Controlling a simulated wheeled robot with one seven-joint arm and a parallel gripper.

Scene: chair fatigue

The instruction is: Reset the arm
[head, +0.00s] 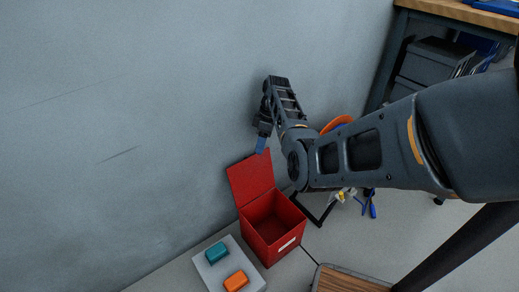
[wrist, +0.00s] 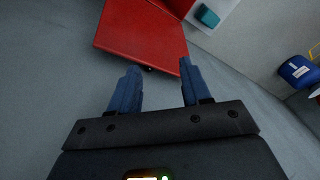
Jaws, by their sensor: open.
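My gripper (wrist: 158,86) is open and empty, its two blue fingers apart in the wrist view. In the head view my gripper (head: 261,144) is at the end of my arm, above the raised lid of a red box. The red box (head: 268,228) stands on the floor by the wall with its lid (head: 249,177) open. The part of the box that shows looks empty. In the wrist view the red lid (wrist: 140,35) is just beyond the fingertips, and I cannot tell if they touch it.
A pale platform (head: 216,272) left of the box bears a teal block (head: 217,252) and an orange block (head: 236,281). A workbench (head: 470,14) stands at the upper right. Blue-handled tools (head: 369,203) are right of the box. The grey wall (head: 120,120) is close behind my gripper.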

